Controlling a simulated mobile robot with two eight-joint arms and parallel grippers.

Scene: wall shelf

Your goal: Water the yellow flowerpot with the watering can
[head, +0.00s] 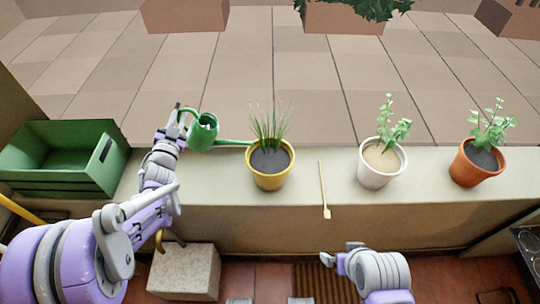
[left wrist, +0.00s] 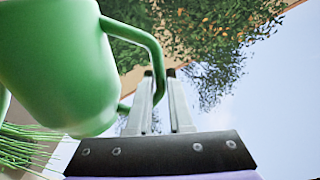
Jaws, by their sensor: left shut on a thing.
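The green watering can (head: 201,137) is near the back edge of the ledge, left of the yellow flowerpot (head: 271,179). Its spout points right, and the tip shows beside the pot's back left rim. I cannot tell the exact gap or tilt. The pot stands upright with dark soil and tall grass-like leaves. My left gripper (head: 179,121) is shut on the can's handle, left of the can body. In the left wrist view, the can (left wrist: 62,65) fills the upper left and the fingers (left wrist: 160,100) close on its handle.
A green crate (head: 60,187) stands at the left end of the ledge. A wooden stick (head: 323,192) lies right of the yellow pot. A white pot (head: 377,178) and an orange pot (head: 470,172) stand further right. A stone block (head: 184,272) is below the ledge.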

